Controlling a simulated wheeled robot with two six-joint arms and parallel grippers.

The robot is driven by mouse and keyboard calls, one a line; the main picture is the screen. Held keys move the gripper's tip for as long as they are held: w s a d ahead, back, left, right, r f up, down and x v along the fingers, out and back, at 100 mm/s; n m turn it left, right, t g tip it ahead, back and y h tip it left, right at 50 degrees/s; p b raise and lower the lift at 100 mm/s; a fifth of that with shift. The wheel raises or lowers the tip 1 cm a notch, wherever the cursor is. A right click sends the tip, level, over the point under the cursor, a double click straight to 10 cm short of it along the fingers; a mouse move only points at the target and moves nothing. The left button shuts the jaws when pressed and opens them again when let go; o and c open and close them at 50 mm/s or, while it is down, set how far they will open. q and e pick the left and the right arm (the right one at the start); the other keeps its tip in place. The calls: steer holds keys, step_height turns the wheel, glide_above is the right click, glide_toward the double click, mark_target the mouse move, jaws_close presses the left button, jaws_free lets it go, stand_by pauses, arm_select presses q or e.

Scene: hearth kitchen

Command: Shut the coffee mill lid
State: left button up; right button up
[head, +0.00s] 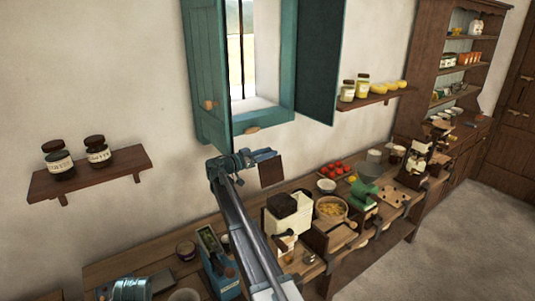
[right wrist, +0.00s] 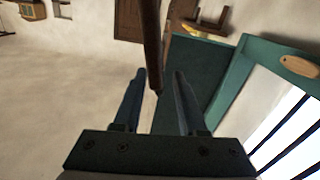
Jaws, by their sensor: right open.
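The coffee mill, a cream box (head: 288,222) with a dark crank on its front, stands on the wooden counter. Its top looks open, with a dark brown inside. A brown square panel (head: 271,173), apparently its lid, stands upright above the mill's back edge; the hinge cannot be made out. My right gripper (head: 264,156) is open at the panel's upper edge. In the right wrist view, a thin brown edge of the panel (right wrist: 152,45) runs between the two open fingers (right wrist: 160,88); contact cannot be told. My left gripper is out of view.
Beside the mill are a bowl of yellowish food (head: 331,208), a green device (head: 363,192) and a blue box (head: 218,272). A teal window shutter (head: 318,60) hangs open above. A jar shelf (head: 90,173) is on the left wall.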

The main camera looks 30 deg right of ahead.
jaws_close()
stand_by(1.3)
